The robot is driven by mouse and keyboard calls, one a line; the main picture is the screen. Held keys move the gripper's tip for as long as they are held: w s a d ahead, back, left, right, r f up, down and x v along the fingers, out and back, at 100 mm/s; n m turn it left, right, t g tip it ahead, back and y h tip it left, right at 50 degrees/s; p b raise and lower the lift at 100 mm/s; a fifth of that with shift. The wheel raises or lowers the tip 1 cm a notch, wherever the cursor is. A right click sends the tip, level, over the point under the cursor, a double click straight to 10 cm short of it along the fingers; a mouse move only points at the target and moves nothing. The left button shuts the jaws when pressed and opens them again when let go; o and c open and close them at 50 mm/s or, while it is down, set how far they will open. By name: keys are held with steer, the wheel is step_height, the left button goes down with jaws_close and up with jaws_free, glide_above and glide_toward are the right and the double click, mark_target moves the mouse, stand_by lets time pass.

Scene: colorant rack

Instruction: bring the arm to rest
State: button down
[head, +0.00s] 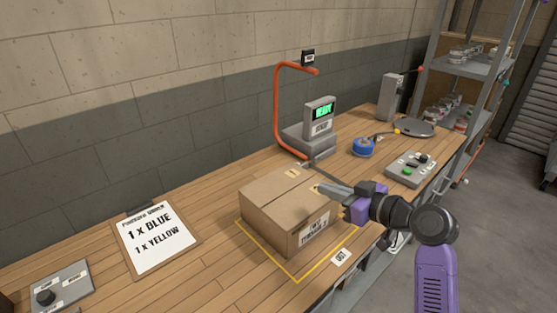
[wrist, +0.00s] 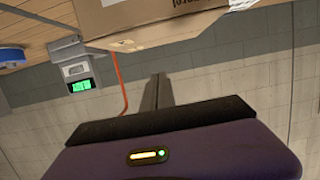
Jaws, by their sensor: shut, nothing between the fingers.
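My gripper (head: 322,188) is at the end of my purple and black arm, at the right front of the bench in the head view. Its fingers are shut and empty, pointing left in front of the upper right part of a closed cardboard box (head: 268,210). I cannot tell whether they touch the box. In the wrist view, the shut fingers (wrist: 157,80) point at the wall, and part of the box (wrist: 150,20) shows at the top.
A wooden bench (head: 215,205) runs along the wall. It holds an order board (head: 157,240), a device with a green READY display (head: 318,120), an orange bent pole (head: 277,105), a blue roll (head: 363,147) and a button panel (head: 411,169). A metal shelf (head: 468,67) stands at the right.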

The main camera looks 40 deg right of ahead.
steer(key=s+d+r+m+t+h, duration=0.1)
steer(key=s+d+r+m+h, duration=0.15)
steer(key=d+m+h, duration=0.3)
steer(key=s+a+f+n+y, duration=0.2)
steer(key=s+a+f, duration=0.3)
steer(key=s+a, duration=0.9)
steer(key=s+a+f+n+g+y, duration=0.1)
steer(key=s+a+f+n+y, duration=0.2)
steer(key=s+a, duration=1.1)
steer(key=a+f, duration=0.1)
steer(key=a, duration=0.1)
steer(key=shift+s+a+f, duration=0.25)
steer(key=shift+a+f, duration=0.15)
